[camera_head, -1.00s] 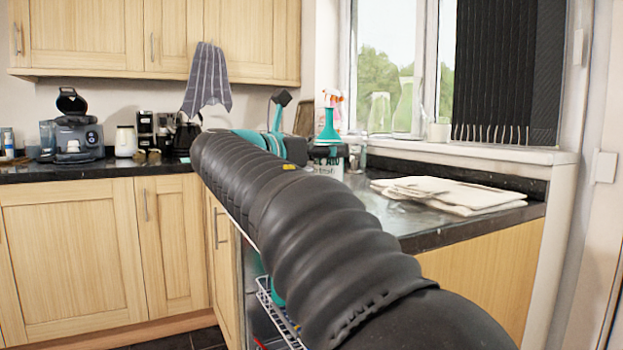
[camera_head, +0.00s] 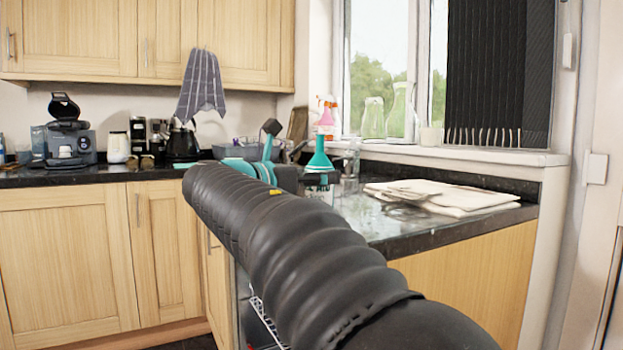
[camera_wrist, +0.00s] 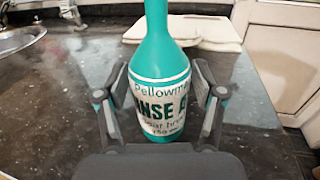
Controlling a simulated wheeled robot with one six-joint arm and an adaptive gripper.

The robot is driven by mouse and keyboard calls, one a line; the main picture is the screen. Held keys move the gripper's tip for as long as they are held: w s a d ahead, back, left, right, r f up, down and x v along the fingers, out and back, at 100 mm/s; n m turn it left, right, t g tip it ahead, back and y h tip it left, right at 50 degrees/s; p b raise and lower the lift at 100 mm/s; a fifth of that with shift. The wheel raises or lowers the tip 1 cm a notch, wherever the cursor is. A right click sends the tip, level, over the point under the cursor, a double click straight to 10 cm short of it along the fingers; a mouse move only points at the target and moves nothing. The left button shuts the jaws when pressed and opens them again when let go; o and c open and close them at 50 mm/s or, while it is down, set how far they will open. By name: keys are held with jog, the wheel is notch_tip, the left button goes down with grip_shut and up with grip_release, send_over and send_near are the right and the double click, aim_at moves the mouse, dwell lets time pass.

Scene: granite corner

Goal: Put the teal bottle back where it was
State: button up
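The teal bottle (camera_head: 319,157) has a thin neck and a white label with dark lettering. It is upright over the far part of the dark counter (camera_head: 400,226), with my gripper (camera_head: 318,180) around its body.
Pale folded cloths or papers (camera_head: 440,195) lie on the counter to the right of the bottle. A sink (camera_wrist: 18,38) shows at left in the wrist view.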

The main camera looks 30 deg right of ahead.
jog(key=shift+o, duration=0.2)
jog(key=shift+r, duration=0.2)
jog(key=p+v, duration=0.1)
jog(key=v, duration=1.2)
jog(key=shift+s+r, duration=0.2)
jog(key=shift+s, duration=0.1)
jog(key=shift+w, duration=0.1)
jog(key=shift+w+d+f, duration=0.25)
jog(key=shift+w+d, duration=0.15)
jog(key=shift+d, duration=0.35)
jog(key=shift+s+a+r, duration=0.15)
jog(key=shift+s+a, duration=0.1)
jog(key=shift+a, duration=0.2)
